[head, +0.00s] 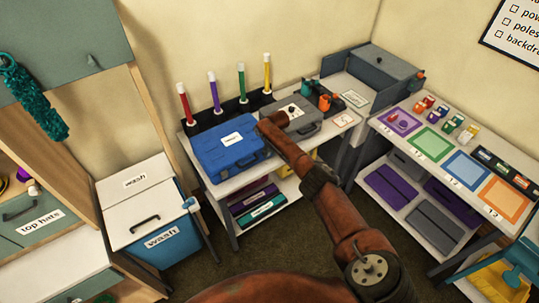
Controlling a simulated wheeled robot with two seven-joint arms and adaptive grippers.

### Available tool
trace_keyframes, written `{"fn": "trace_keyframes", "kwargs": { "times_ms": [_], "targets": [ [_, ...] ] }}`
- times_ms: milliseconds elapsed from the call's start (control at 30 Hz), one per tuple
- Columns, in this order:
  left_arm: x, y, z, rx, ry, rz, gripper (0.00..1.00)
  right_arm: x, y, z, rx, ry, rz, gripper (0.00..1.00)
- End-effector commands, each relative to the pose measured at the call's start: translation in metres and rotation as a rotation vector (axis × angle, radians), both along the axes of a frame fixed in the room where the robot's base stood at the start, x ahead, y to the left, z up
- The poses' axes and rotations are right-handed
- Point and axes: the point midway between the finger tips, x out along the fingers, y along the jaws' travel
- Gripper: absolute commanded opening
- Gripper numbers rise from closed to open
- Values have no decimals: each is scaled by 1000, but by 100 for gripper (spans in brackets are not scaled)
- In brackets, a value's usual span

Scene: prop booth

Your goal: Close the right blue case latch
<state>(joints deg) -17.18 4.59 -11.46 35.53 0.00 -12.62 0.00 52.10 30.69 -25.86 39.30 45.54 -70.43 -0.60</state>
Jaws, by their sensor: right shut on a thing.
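The blue case (215,153) lies with its lid down on the left part of the white table, a white label on top and its handle toward me. My right arm reaches up from the bottom right. My right gripper (266,128) is at the case's right end, shut on the right blue case latch. My wrist hides the latch and most of the fingers, so the latch's exact angle does not show. My left gripper is out of view.
A grey case (302,127) stands close right of my gripper. Upright coloured sticks (213,92) in a black rack stand behind the blue case. A wash bin (150,215) stands left of the table. A second table (400,118) with coloured mats is at the right.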

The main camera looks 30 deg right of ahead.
Motion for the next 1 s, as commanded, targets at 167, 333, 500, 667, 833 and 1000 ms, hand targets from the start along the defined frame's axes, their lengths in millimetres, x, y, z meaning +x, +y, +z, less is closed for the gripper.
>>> {"fn": "trace_keyframes", "kwargs": {
  "times_ms": [167, 333, 500, 667, 833, 1000],
  "targets": [
    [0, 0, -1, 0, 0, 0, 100, 0, 0, -1, -1, 8, 0, 0],
    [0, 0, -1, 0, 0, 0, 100, 0, 0, -1, -1, 8, 0, 0],
    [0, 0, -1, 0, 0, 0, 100, 0, 0, -1, -1, 7, 0, 30],
    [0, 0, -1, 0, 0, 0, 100, 0, 0, 0, 0, 6, -1, 41],
    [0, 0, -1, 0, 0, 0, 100, 0, 0, 0, 0, 6, -1, 42],
    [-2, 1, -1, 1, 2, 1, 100, 0, 0, 1, 0, 5, -1, 42]
  ]
}}
